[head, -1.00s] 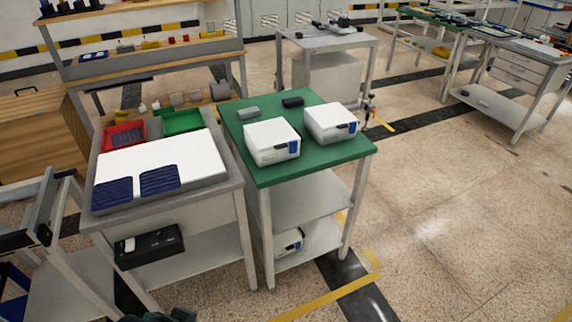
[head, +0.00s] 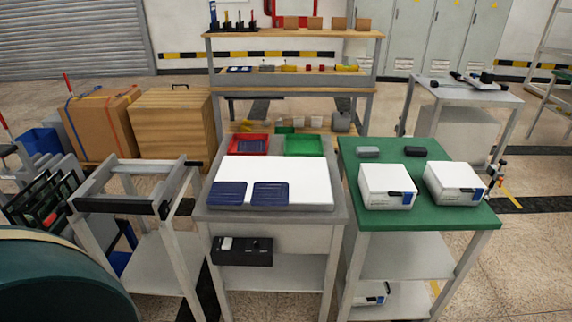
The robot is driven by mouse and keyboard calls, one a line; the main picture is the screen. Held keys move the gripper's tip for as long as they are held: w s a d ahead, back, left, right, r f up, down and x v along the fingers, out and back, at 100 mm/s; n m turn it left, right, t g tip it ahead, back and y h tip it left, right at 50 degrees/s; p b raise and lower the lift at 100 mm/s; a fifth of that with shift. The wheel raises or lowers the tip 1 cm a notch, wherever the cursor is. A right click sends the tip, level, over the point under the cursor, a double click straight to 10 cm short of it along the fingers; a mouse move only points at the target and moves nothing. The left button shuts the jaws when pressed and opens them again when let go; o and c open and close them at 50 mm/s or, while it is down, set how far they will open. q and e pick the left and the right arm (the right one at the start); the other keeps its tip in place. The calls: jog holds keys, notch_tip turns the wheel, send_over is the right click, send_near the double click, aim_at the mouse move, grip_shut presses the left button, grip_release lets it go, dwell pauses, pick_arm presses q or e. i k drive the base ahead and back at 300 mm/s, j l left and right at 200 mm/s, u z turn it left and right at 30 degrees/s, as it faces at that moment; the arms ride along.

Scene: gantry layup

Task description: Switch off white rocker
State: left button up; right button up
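A black switch box (head: 243,258) is mounted on the front of the grey table (head: 215,214), below its top edge. A white rocker (head: 226,243) sits at the left of the box. Darker switches sit beside it to the right, too small to make out clearly. Whether the rocker is pressed in or out I cannot tell. The table top carries a bright white panel (head: 285,172) with two dark blue ribbed pads (head: 271,194) along its front. Neither of my grippers is in view.
A green-topped table (head: 420,222) with two white boxes (head: 387,186) stands close on the right. A grey metal frame cart (head: 150,245) stands on the left. Red (head: 261,140) and green (head: 322,145) trays sit at the panel's back. Cardboard (head: 103,122) and wooden (head: 172,125) boxes stand behind left.

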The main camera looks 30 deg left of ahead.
aim_at(228, 242)
jog(key=u, duration=1.35)
jog(key=i+l+z, duration=0.1)
jog(key=i+z, duration=0.25)
jog(key=k, duration=0.1)
